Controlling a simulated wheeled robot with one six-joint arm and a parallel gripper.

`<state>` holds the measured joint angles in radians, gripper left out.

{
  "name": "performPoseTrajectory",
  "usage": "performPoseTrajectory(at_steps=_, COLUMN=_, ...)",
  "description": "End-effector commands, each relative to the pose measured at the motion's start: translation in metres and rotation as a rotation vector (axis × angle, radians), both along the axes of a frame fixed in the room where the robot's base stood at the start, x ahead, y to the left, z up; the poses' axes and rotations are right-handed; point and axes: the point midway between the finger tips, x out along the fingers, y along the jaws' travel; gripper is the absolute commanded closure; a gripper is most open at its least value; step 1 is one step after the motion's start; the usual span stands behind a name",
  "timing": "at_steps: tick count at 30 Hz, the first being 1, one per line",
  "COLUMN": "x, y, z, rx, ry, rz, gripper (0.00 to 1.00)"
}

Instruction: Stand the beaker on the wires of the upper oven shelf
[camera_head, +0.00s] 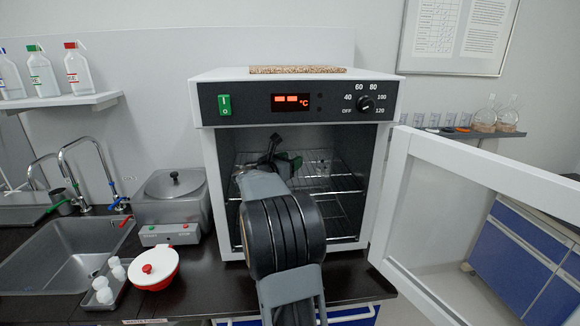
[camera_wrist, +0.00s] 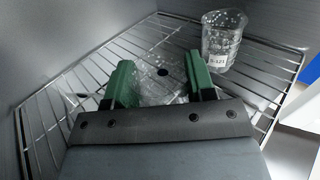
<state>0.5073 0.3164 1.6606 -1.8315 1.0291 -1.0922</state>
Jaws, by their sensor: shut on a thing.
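My gripper (camera_wrist: 158,66) has green fingers and is shut on a clear glass beaker (camera_wrist: 160,88), of which only faint glassy outlines show between the fingers. The beaker is over the wires of an oven shelf (camera_wrist: 62,88); I cannot tell whether it touches them. In the head view my gripper (camera_head: 285,162) is inside the open oven (camera_head: 210,160), at the height of the upper wire shelf (camera_head: 340,178). My arm hides much of the shelf and the held beaker there.
Another glass beaker (camera_wrist: 222,42), labelled, stands on the shelf to the right of my gripper. The oven door (camera_head: 395,200) is swung open to the right.

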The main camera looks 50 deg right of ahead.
Motion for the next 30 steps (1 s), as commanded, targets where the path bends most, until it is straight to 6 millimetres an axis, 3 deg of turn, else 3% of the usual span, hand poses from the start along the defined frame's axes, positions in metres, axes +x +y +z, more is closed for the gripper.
performPoseTrajectory(at_steps=13, x=-0.0011, y=-0.0009, z=-0.006, rx=-0.001, ry=0.0, rz=-0.003, gripper=0.73)
performPoseTrajectory(at_steps=14, x=-0.0011, y=-0.0009, z=-0.0044, rx=-0.001, ry=0.0, rz=-0.003, gripper=0.47)
performPoseTrajectory(at_steps=21, x=-0.001, y=-0.0009, z=-0.0041, rx=-0.001, ry=0.0, rz=-0.003, gripper=0.24)
performPoseTrajectory(at_steps=30, x=-0.001, y=-0.0008, z=0.0005, rx=-0.001, ry=-0.001, rz=-0.003, gripper=0.24)
